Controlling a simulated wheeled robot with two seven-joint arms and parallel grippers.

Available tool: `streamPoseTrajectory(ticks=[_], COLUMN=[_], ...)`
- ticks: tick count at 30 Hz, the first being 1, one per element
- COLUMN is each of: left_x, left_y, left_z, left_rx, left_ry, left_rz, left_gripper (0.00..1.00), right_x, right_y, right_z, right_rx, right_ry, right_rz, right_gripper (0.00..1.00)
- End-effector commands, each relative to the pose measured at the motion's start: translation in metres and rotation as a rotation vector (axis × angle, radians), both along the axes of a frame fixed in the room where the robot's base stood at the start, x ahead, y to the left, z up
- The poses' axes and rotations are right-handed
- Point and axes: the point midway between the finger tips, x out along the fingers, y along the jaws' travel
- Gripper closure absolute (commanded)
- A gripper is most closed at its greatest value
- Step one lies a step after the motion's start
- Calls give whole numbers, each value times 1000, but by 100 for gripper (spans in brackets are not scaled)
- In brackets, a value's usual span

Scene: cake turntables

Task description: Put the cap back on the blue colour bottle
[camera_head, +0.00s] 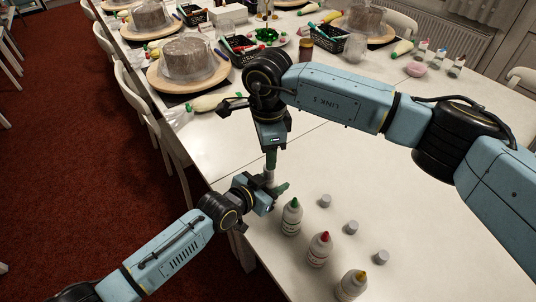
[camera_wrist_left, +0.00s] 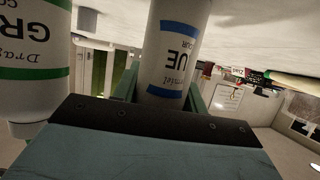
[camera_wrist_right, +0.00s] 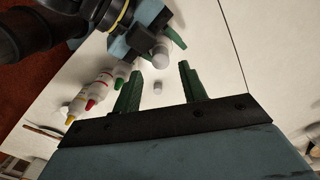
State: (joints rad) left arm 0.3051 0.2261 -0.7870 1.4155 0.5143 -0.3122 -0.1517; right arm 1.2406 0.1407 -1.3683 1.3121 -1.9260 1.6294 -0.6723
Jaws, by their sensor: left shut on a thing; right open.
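My left gripper (camera_head: 275,190) is shut on the blue colour bottle (camera_wrist_left: 176,45), whose white body and blue-striped label show between the fingers in the left wrist view. In the head view the bottle (camera_head: 268,177) is mostly hidden by the grippers. A pale rounded end (camera_wrist_right: 160,56) shows at the left gripper in the right wrist view; I cannot tell whether it is capped. My right gripper (camera_head: 270,160) is open and empty, just above and behind the left one. Three loose grey caps (camera_head: 325,200), (camera_head: 351,227), (camera_head: 381,257) sit on the table.
Green-tipped (camera_head: 291,217), red-tipped (camera_head: 319,249) and yellow-tipped (camera_head: 351,285) bottles stand uncapped in a row near the left table edge. The green one (camera_wrist_left: 35,60) is close to my left gripper. Cakes on turntables (camera_head: 188,62) and baskets fill the far table.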

Motion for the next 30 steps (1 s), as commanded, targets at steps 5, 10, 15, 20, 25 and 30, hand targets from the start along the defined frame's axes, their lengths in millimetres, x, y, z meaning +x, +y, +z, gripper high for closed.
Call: streamPoseTrajectory(ticks=[5, 10, 15, 20, 25, 30], left_x=[0, 0, 0, 0, 0, 0], left_y=[0, 0, 0, 0, 0, 0], left_z=[0, 0, 0, 0, 0, 0], left_rx=[1, 1, 1, 1, 1, 0], left_ry=[-1, -1, -1, -1, -1, 0], left_rz=[0, 0, 0, 0, 0, 0], left_gripper=[100, 100, 100, 100, 100, 100], right_x=[0, 0, 0, 0, 0, 1], right_y=[0, 0, 0, -1, -1, -2], right_z=[0, 3, 9, 14, 18, 20], right_rx=[0, 1, 1, 0, 0, 0], right_ry=[0, 0, 0, 0, -1, -1], right_rz=[3, 105, 352, 582, 742, 794], right_gripper=[59, 59, 59, 59, 59, 59])
